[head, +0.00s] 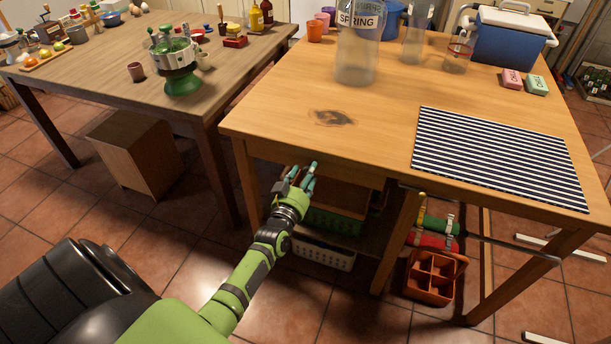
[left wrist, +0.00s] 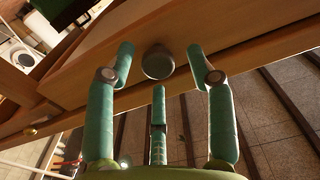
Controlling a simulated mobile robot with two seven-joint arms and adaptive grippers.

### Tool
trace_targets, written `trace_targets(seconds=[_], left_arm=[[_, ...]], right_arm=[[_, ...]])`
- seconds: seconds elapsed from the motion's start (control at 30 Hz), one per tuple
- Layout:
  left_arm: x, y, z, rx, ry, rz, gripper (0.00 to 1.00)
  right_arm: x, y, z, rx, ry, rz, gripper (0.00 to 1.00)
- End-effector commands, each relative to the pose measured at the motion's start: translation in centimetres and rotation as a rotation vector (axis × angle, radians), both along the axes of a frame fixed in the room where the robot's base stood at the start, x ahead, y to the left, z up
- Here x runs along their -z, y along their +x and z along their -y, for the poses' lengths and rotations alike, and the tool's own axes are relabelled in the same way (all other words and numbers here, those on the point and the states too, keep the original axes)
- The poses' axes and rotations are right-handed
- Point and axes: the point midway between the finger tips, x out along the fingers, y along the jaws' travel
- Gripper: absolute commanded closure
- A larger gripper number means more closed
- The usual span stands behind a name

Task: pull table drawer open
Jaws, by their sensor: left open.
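The wooden table (head: 370,120) stands in front of me in the head view. My left gripper (head: 301,178) is below its front edge, near the left front leg. In the left wrist view, a round dark knob (left wrist: 157,62) sits on the wooden drawer front (left wrist: 95,68). My gripper's teal fingers are open, with two fingertips on either side of the knob and a third below it. They look apart from the knob; contact cannot be told. In the head view the knob is hidden. My right gripper is not in view.
A green crate (head: 333,221) and a white basket (head: 322,254) stand under the table. An orange divided caddy (head: 434,276) is to their right. A striped mat (head: 500,155) and a glass jar (head: 357,55) are on top. A second table (head: 110,75) stands left.

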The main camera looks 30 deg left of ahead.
Motion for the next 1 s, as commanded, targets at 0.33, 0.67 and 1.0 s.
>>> trace_targets(seconds=[0.33, 0.67, 1.0], left_arm=[[-0.1, 0.0, 0.0, 0.0, 0.0, 0.002, 1.0], [-0.4, -2.5, 0.5, -0.001, 0.0, 0.0, 1.0], [-0.6, -10.5, 2.4, -0.001, 0.001, -0.001, 1.0]], right_arm=[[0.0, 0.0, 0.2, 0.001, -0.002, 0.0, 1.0], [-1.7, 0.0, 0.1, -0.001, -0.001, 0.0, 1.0], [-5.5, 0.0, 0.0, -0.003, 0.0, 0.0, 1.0]])
